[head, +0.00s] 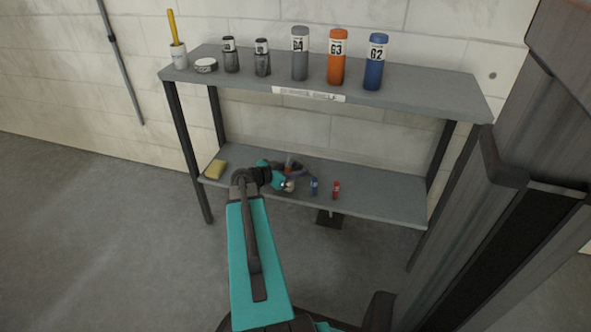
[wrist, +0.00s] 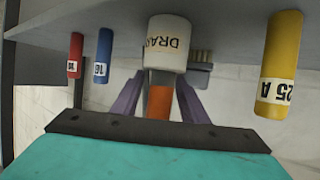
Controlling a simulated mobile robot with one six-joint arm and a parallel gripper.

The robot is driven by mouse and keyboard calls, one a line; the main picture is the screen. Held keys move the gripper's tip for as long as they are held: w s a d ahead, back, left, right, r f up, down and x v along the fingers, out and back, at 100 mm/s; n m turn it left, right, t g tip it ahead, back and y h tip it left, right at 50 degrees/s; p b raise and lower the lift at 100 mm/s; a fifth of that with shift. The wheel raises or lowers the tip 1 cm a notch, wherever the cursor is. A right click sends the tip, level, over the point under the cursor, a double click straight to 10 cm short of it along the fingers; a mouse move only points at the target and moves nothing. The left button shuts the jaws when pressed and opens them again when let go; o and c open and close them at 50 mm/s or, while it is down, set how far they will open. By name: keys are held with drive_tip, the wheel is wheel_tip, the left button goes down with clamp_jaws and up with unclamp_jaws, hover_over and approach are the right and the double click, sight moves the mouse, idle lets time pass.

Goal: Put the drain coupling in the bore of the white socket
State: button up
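The white socket (wrist: 167,42), labelled with letters reading DRA, stands on the lower shelf; the wrist picture is upside down, so the shelf is at its top. In the head view the white socket (head: 290,187) is small beside my gripper. An orange piece with a grey end, apparently the drain coupling (wrist: 160,102), is between my gripper's purple fingers (wrist: 160,80), which close in against its sides. The socket hides the fingertips and the coupling's far end. The bore is not visible.
On the lower shelf (head: 385,199) stand a blue cylinder (wrist: 104,55), a red cylinder (wrist: 75,55) and a yellow cylinder (wrist: 280,65). A brush (wrist: 201,62) is close by the socket. The upper shelf (head: 430,95) overhangs, holding bottles.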

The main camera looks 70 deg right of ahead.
drive_tip(key=shift+r, duration=0.1)
drive_tip(key=shift+r+p, duration=0.1)
drive_tip(key=shift+p, duration=0.2)
drive_tip(key=p+v, duration=0.2)
drive_tip(key=v, duration=1)
idle(0.5)
drive_tip(key=w+a+f+n+t+y, duration=0.25)
drive_tip(key=w+a+f+n, duration=0.3)
drive_tip(key=a+f, duration=0.75)
drive_tip(key=w+a+f+n+t+y, duration=0.1)
drive_tip(key=w+a+f+n+y, duration=0.3)
drive_tip(key=a+f+n, duration=0.8)
drive_tip(key=s+a+f+n+y, duration=0.1)
drive_tip(key=s+a+f+n, duration=0.1)
drive_tip(key=a, duration=0.9)
drive_tip(key=s+a+f+n+g+y, duration=0.1)
drive_tip(key=a+f, duration=0.4)
drive_tip(key=a, duration=0.6)
drive_tip(key=s+a+f+n+g+y, duration=0.1)
drive_tip(key=s+a+f+n+y, duration=0.2)
drive_tip(key=a, duration=0.8)
drive_tip(key=shift+s+a+f+y, duration=0.1)
drive_tip(key=shift+s+y, duration=0.05)
drive_tip(key=shift+s, duration=0.55)
drive_tip(key=shift+s+f+y, duration=0.1)
drive_tip(key=shift+s, duration=0.55)
